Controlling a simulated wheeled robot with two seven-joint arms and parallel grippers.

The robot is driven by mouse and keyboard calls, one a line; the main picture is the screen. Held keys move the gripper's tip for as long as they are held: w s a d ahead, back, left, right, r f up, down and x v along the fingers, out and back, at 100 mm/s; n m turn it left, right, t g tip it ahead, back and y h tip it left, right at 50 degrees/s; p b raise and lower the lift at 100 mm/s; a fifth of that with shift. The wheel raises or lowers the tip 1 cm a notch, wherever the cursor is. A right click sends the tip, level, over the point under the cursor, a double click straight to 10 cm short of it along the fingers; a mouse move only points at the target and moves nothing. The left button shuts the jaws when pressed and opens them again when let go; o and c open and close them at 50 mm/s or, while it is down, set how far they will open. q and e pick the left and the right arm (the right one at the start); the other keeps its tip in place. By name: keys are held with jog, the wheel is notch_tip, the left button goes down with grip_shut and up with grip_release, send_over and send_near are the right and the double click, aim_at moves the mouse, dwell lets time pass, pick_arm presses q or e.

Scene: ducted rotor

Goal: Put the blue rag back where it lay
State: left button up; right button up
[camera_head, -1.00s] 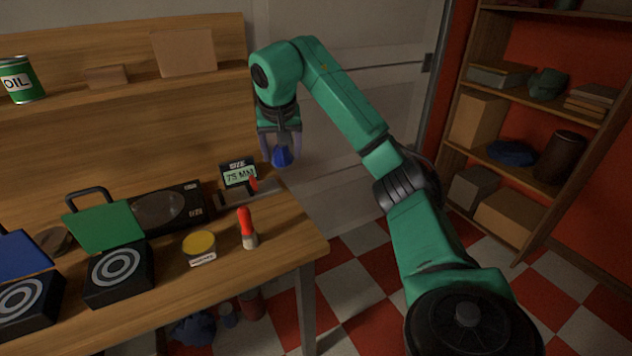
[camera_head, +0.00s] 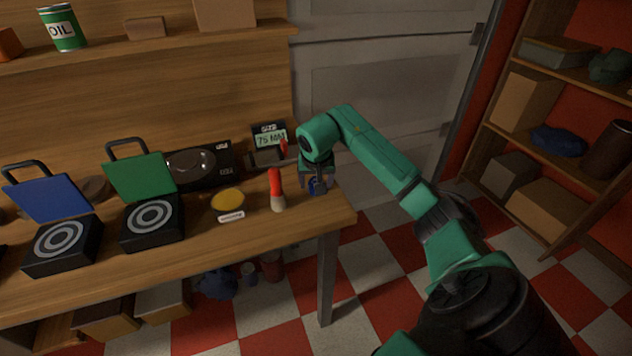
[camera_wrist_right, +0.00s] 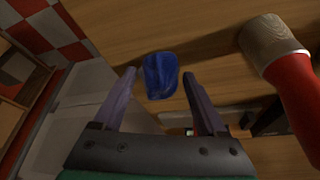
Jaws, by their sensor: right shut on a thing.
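The blue rag (camera_head: 318,187) is a small dark blue piece between the fingers of my right gripper (camera_head: 316,182), at the right end of the wooden workbench (camera_head: 255,240). In the right wrist view the rag (camera_wrist_right: 160,76) lies between the fingertips of the gripper (camera_wrist_right: 159,80), which is shut on it. The bench wood is close behind it; I cannot tell whether the rag touches the bench. My left gripper is not in view.
A brush with a red handle (camera_head: 275,183) stands just left of my gripper and shows close by in the wrist view (camera_wrist_right: 290,85). A yellow-topped tin (camera_head: 228,202) and a gauge reading 75 MM (camera_head: 270,139) are nearby. Blue cloths lie on the shelf (camera_head: 558,140) and under the bench (camera_head: 216,284).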

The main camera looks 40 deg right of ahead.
jog(key=shift+f, duration=0.1)
jog(key=o, duration=1.2)
jog(key=shift+o, duration=0.2)
jog(key=shift+r, duration=0.35)
jog(key=v, duration=1.1)
jog(key=shift+s+r, duration=0.15)
jog(key=shift+r, duration=0.15)
jog(key=shift+a+f, duration=0.1)
jog(key=shift+a, duration=0.05)
